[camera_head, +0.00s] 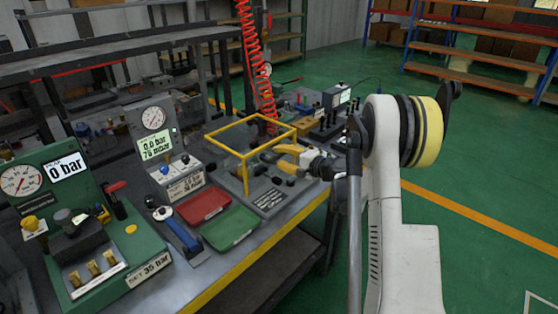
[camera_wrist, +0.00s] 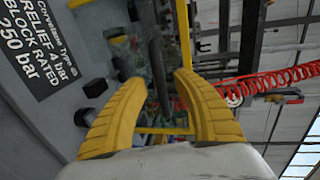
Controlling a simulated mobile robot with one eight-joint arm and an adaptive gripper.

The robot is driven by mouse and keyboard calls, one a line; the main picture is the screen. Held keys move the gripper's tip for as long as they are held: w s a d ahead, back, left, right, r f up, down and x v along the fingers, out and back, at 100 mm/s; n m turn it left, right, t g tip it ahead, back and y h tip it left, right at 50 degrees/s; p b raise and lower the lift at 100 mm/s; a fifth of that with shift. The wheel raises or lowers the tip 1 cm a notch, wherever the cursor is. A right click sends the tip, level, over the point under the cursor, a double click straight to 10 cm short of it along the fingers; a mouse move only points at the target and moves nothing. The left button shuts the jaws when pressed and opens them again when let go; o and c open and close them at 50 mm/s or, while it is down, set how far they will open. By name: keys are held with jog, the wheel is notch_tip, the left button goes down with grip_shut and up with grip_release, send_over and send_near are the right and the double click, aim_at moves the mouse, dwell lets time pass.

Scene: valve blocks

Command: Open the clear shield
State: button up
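The clear shield (camera_head: 238,153) is a see-through box with a yellow frame, standing over a grey valve block on the bench in the head view. Its frame also shows as a yellow bar (camera_wrist: 183,30) in the wrist view. My gripper (camera_head: 277,158) is at the right side of the shield, close to the frame. In the wrist view the two yellow fingers of my gripper (camera_wrist: 161,80) are apart. A dark bar (camera_wrist: 158,70) shows between them, with no clear contact. I cannot tell whether this bar belongs to the shield.
A red tray (camera_head: 203,206) and a green tray (camera_head: 230,229) lie left of the shield. A green gauge block (camera_head: 70,225) and a grey gauge block (camera_head: 160,140) stand further left. A red coiled hose (camera_head: 255,65) hangs behind. The floor at right is clear.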

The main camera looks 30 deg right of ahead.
jog(key=shift+w+a, duration=0.1)
jog(key=shift+w, duration=0.25)
grip_shut()
